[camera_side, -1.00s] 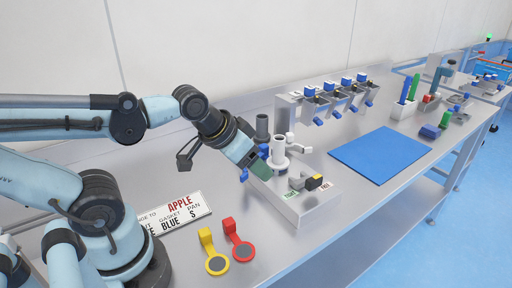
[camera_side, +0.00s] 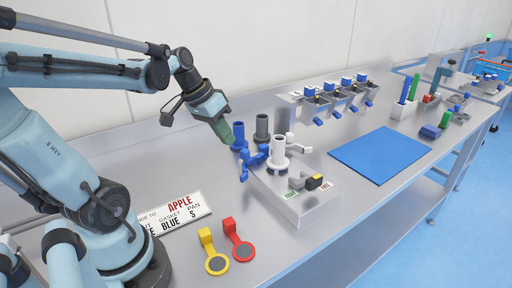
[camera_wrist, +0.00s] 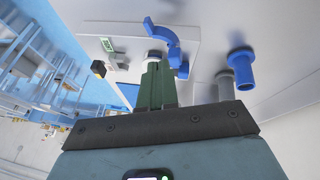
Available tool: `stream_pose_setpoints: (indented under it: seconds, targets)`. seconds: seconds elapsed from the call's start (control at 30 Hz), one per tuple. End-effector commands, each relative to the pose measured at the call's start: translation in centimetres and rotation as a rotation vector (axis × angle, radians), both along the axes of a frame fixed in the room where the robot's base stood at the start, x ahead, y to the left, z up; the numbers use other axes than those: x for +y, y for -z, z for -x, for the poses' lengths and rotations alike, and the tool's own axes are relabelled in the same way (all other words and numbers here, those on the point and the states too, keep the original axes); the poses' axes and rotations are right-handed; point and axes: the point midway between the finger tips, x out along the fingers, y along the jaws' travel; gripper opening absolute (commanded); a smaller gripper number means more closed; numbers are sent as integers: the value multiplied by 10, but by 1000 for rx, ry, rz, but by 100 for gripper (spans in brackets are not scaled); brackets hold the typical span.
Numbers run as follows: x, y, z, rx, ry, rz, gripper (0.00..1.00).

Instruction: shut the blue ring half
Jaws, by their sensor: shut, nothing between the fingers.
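The blue ring half (camera_side: 254,158) is at the left side of the white post (camera_side: 279,150) on the light machine block (camera_side: 297,203). In the wrist view the blue ring half (camera_wrist: 165,36) shows as a curved arm with a small end block, beyond my fingers. I cannot tell whether it touches the post. The white ring half (camera_side: 298,146) is swung out on the post's right. My gripper (camera_side: 229,141) is shut and empty, tilted down, above and left of the blue half. Its green fingers (camera_wrist: 153,70) are together in the wrist view and hide part of the post.
A blue cylinder (camera_side: 238,134) and a grey cylinder (camera_side: 262,128) stand behind the blue half, close to my fingers. Green and yellow-black controls (camera_side: 314,182) sit on the block's front. Yellow (camera_side: 216,264) and red (camera_side: 242,252) ring-ended pieces lie in front. A blue mat (camera_side: 379,155) lies right.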

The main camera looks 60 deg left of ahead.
Motion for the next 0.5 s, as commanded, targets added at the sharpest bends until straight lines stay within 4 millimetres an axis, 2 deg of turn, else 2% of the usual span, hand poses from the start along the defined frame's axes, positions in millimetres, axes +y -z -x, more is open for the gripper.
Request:
stream_pose_setpoints:
  seconds: [0.03, 0.2, 0.33, 0.5]
  targets:
    - [20, -2, 2, -1, -22, 35, 0]
    - [68, -9, 15, -45, -27, 139, 0]
    - [94, -14, 26, -91, -23, 187, 0]
    - [108, -16, 33, -125, -15, 209, 0]
